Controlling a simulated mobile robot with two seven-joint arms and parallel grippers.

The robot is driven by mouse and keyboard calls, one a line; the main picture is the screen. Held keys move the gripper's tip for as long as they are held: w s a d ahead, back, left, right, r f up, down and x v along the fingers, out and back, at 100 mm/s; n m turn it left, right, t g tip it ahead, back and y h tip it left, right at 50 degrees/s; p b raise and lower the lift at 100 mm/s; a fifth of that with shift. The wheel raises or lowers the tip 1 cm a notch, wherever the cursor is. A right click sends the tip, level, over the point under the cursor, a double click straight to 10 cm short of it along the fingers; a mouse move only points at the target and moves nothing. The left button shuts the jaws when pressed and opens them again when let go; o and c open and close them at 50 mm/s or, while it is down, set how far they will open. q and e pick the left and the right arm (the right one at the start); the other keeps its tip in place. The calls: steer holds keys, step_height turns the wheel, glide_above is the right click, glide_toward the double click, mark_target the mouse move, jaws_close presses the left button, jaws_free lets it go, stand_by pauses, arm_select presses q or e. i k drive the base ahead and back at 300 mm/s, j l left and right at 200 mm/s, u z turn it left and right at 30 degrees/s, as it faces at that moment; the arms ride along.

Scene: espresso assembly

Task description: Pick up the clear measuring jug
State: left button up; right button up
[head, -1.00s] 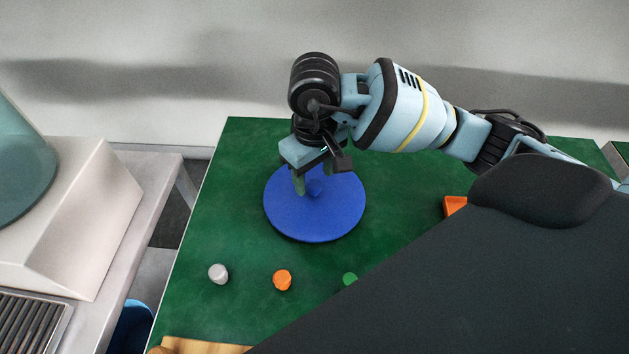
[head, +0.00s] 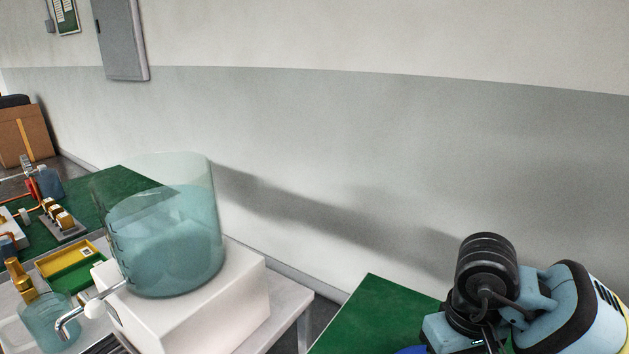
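A small clear vessel (head: 50,325), which looks like the measuring jug, stands at the lower left beside a metal tap. It looks bluish, and the tap's spout overlaps its right side. A much larger clear tank (head: 165,235) with graduation marks and bluish water stands above it on a white block. My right arm's wrist and gripper body (head: 458,330) are at the lower right, far from both vessels. The fingertips are cut off or hidden at the bottom edge. My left gripper is not in view.
The white block (head: 205,310) stands on a light bench. A yellow tray with a green inside (head: 75,265) lies behind the small vessel, near brass parts. A green table (head: 370,310) is at the lower right, with a gap between it and the bench.

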mark_target(38, 312)
steer(key=k+j, duration=0.45)
steer(key=k, duration=0.2)
steer(key=k+j, duration=0.5)
steer(key=k, duration=0.15)
